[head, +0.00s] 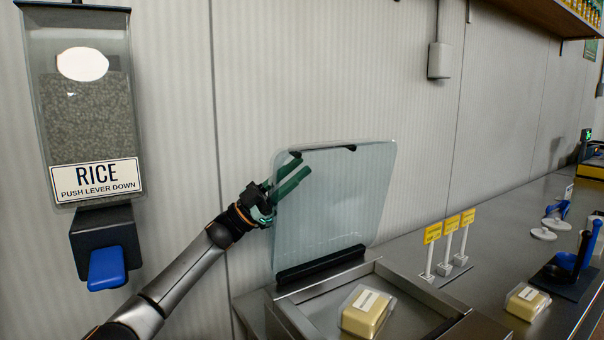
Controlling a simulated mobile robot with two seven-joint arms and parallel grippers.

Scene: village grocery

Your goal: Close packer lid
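The packer's clear lid (335,200) stands raised, nearly upright, above the steel packer (305,296), with its lower edge at the dark hinge bar. A wrapped yellow block with a white label (366,312) lies inside the packer. My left gripper (293,177) is at the lid's left edge, its green fingers spread a little apart. The fingers overlap the upper left of the lid in view; they seem to be behind the glass, and I cannot tell whether they touch it. My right gripper is not in view.
A rice dispenser (92,120) with a blue lever hangs on the wall at left. Yellow tags on stands (451,240) are right of the packer. Another wrapped block (527,302) and a dark blue holder (566,268) stand on the counter further right.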

